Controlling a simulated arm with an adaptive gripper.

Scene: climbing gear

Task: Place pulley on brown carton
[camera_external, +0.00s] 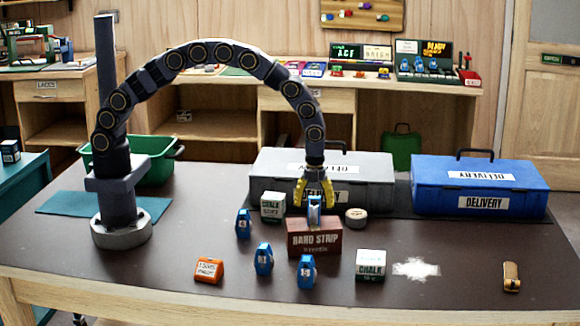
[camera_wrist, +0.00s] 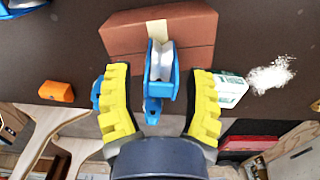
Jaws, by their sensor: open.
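A blue pulley with a pale wheel (camera_external: 315,212) stands on top of the brown carton (camera_external: 314,240), labelled "BAND STRIP". In the wrist view the pulley (camera_wrist: 161,68) shows over the carton (camera_wrist: 121,40), between my yellow fingers. My gripper (camera_external: 314,190) points down from above, its fingers apart on either side of the pulley. In the wrist view my gripper (camera_wrist: 160,85) shows gaps between the pulley and both fingers. The pulley's contact with the carton top is partly hard to see.
Similar blue pulleys stand left (camera_external: 243,223) and in front (camera_external: 263,259), (camera_external: 306,272) of the carton. A chalk box (camera_external: 370,264) and white powder (camera_external: 416,269) lie right. An orange box (camera_external: 209,270) is front left. Grey (camera_external: 370,170) and blue (camera_external: 480,187) cases stand behind.

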